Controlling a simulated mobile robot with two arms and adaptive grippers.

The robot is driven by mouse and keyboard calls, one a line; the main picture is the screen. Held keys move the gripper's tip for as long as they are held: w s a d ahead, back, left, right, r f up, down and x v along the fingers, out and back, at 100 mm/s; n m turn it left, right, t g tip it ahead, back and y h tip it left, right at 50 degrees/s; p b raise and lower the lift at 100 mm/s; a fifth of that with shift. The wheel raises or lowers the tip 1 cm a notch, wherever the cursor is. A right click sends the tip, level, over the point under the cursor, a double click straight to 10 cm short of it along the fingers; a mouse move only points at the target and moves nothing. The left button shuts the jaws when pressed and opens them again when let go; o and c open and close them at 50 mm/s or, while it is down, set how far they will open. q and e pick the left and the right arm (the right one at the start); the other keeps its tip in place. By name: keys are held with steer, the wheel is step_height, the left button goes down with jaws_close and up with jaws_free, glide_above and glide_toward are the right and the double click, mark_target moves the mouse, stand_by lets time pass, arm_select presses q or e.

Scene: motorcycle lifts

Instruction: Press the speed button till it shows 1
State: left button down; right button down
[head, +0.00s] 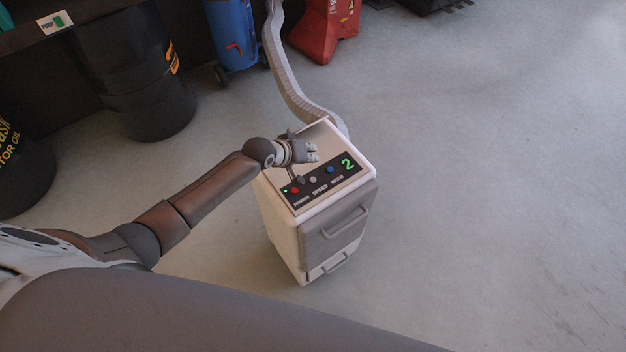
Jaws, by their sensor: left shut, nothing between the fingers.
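A white and grey cabinet-like machine (333,238) stands on the floor near the middle of the head view. Its sloped top has a black control panel (341,178) with a red button (294,190) over POWER, a grey button (312,180) over SPEED and a blue button (330,169) over MODE. A green display (348,164) shows 2. A small green light glows beside the red button. My left gripper (309,165) is shut and empty over the top, just behind the buttons. I cannot tell whether it touches anything. My right gripper is not in view.
A ribbed grey hose (288,83) rises behind the machine. Black oil drums (138,75) stand at the left, with a blue wheeled item (233,38) and a red item (325,28) at the back. The floor right of the machine is clear.

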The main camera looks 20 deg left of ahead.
arm_select(q)
steer(key=b, duration=0.6)
glide_above(311, 178)
step_height(311, 178, down, 7)
steer(key=shift+w+a+f, duration=0.1)
steer(key=shift+f+b, duration=0.35)
steer(key=shift+b, duration=0.05)
stand_by(0.7)
steer(key=shift+f, duration=0.4)
steer(key=shift+f+b, duration=0.35)
steer(key=shift+f, duration=0.05)
stand_by(0.4)
stand_by(0.4)
steer(key=shift+r+p, duration=0.8)
steer(key=shift+p, duration=0.05)
steer(key=shift+r, duration=0.1)
